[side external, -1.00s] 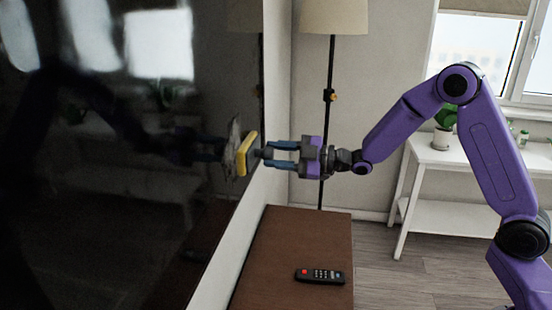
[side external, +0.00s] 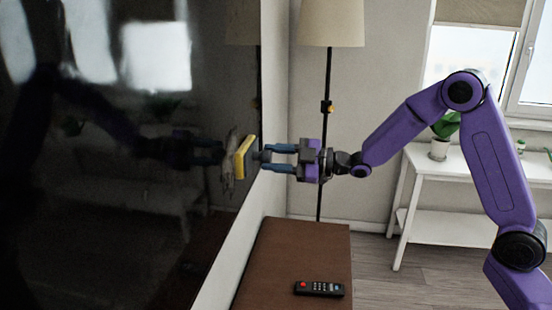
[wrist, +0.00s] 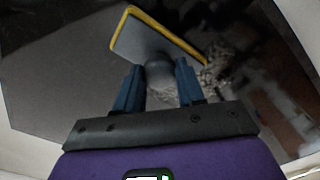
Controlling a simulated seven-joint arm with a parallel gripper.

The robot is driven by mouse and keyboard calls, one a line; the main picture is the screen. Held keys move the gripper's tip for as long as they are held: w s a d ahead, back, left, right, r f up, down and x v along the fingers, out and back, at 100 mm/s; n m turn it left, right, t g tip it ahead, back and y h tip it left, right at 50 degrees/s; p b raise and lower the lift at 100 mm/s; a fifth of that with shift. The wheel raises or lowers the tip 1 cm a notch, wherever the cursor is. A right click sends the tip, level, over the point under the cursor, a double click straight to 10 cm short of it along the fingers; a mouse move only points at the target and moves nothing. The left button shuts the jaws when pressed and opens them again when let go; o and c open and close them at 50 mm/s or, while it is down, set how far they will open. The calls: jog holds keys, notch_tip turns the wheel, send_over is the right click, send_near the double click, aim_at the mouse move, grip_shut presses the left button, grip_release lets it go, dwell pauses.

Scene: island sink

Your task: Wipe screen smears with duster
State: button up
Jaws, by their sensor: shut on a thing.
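The duster (side external: 243,158) has a flat pad with a yellow edge and a grey back, and it stands upright against or very close to the dark screen (side external: 120,150). My gripper (side external: 267,157) is shut on the duster's short grey handle. In the wrist view the duster (wrist: 150,40) lies beyond the blue fingers (wrist: 158,75), with its handle between them. A greyish smear (side external: 229,172) shows on the screen beside the pad. It also shows in the wrist view (wrist: 218,68) to the right of the pad, partly hidden by the duster and a finger.
A brown cabinet (side external: 290,255) stands below the screen, with a black remote (side external: 319,289) on it. A floor lamp (side external: 331,25) stands behind my gripper. A white table (side external: 470,165) with a plant (side external: 442,135) is at the back right.

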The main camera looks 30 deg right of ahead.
jog(key=s+a, duration=0.7)
jog(key=shift+s+a, duration=0.15)
dwell(1.0)
jog(key=shift+s+a+r, duration=0.1)
jog(key=shift+s+a, duration=1.1)
jog(key=shift+a, duration=0.2)
jog(key=shift+w+d+r, duration=0.35)
jog(key=shift+w+d, duration=1.45)
jog(key=shift+w+d+r, duration=0.3)
jog(key=shift+w+d, duration=1.45)
jog(key=shift+d, duration=0.05)
jog(key=shift+w+d+r, duration=0.35)
jog(key=shift+w+d, duration=1.45)
jog(key=shift+s+a+r, duration=0.35)
jog(key=shift+s+a, duration=0.5)
jog(key=shift+s, duration=0.05)
jog(key=shift+s+a+r, duration=0.4)
jog(key=shift+s+a, duration=0.5)
jog(key=shift+s, duration=0.05)
jog(key=shift+s+a+r, duration=0.35)
jog(key=shift+s+a, duration=0.5)
jog(key=shift+s, duration=0.05)
